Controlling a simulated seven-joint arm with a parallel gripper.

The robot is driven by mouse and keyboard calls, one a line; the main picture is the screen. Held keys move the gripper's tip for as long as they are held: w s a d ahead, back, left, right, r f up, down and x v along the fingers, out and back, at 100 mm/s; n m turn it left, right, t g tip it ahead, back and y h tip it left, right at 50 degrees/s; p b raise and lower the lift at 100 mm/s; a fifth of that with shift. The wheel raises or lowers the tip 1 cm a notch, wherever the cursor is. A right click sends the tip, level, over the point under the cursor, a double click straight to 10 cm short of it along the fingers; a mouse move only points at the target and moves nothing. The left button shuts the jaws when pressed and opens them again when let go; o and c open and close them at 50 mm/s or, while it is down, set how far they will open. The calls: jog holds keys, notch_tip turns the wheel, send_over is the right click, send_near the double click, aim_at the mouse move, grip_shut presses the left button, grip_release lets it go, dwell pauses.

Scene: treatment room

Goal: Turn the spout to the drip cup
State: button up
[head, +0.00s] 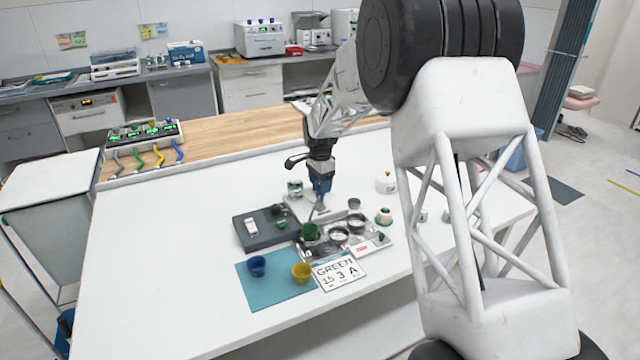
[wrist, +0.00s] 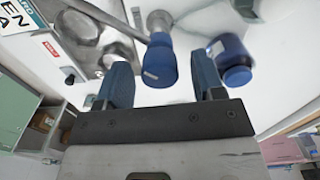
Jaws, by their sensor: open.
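My gripper (head: 320,188) points down over the back of the metal tray in the head view. In the wrist view my gripper (wrist: 162,78) is open, with its two blue fingers apart. A blue grip (wrist: 160,62) on a thin metal rod, apparently the spout's handle, shows between the fingers; contact cannot be told. The rod (wrist: 105,17) runs to the upper left, over the metal tray (wrist: 75,30). In the head view a green cup (head: 310,232) stands at the tray's left side, near round metal dishes (head: 338,234). Which vessel is the drip cup is unclear.
A blue cup (head: 257,266) and a yellow cup (head: 301,273) stand on a teal mat (head: 270,292). A card reading GREEN (head: 340,272) lies in front of the tray. A dark grey block (head: 262,232) is to the left. The table's left side is clear.

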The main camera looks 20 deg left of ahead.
jog(key=shift+f, duration=0.2)
grip_shut()
dwell(0.3)
jog(key=shift+n, duration=0.4)
jog(key=n, duration=1.7)
jog(key=shift+n, duration=0.4)
jog(key=n, duration=0.6)
jog(key=shift+r, duration=0.1)
